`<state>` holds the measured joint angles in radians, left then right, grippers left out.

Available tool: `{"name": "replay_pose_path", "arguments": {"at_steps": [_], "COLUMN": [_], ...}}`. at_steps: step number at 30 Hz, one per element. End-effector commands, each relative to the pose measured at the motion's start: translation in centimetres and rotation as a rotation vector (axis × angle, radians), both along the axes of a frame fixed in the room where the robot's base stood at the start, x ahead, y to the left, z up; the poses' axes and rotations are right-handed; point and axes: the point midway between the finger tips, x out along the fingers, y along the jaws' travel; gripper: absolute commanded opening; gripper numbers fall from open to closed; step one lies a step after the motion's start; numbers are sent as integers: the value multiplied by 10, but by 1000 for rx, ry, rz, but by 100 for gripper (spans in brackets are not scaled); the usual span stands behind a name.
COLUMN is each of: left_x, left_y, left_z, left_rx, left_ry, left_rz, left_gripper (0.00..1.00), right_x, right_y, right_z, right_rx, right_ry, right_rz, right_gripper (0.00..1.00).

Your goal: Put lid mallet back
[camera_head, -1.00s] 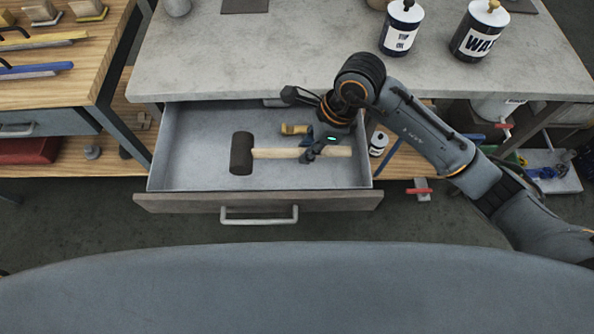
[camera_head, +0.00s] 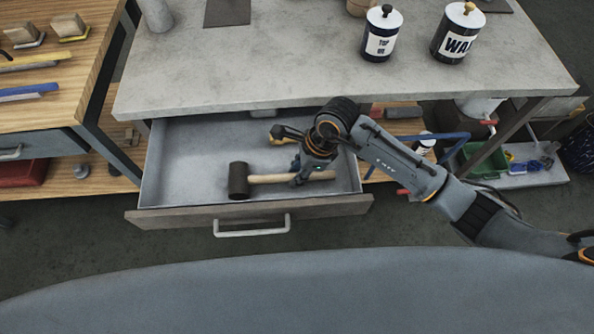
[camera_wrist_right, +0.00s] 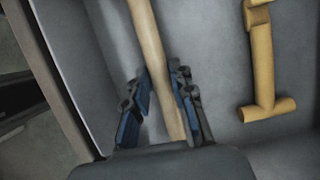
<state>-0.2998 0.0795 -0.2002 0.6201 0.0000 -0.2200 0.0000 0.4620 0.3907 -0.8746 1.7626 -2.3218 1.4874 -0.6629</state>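The lid mallet has a dark head (camera_head: 238,181) and a pale wooden handle (camera_head: 275,178). It lies in the open drawer (camera_head: 175,160), its head to the left and its handle pointing right. My right gripper (camera_head: 298,177) is down in the drawer at the right part of the handle. In the right wrist view, its two blue-padded fingers (camera_wrist_right: 164,98) stand on either side of the handle (camera_wrist_right: 150,45), with a gap visible on the left side, so it looks open around it. My left gripper is out of view.
A yellow wooden tool (camera_wrist_right: 262,70) lies in the drawer beside the mallet. The drawer front with its handle (camera_head: 252,230) is pulled out below the grey worktop (camera_head: 250,75). Two labelled cans (camera_head: 381,35) (camera_head: 458,35) stand on the worktop. The drawer's left part is bare.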

Motion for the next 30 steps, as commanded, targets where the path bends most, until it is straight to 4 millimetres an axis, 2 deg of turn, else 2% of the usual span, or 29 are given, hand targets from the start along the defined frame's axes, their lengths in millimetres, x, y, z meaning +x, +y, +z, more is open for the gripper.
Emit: {"name": "replay_pose_path", "arguments": {"at_steps": [1,2,11,15,30], "left_x": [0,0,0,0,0], "left_y": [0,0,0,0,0], "left_z": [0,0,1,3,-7], "left_rx": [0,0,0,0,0], "left_ry": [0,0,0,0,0], "left_rz": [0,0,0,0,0], "left_gripper": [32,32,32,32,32], "right_x": [0,0,0,1,2], "right_y": [0,0,0,-2,-35], "right_z": [0,0,1,9,100], "right_rx": [0,0,0,1,0], "right_ry": [0,0,0,-3,-4], "right_rz": [0,0,0,-1,-1], "right_gripper": [38,44,44,44,44]}}
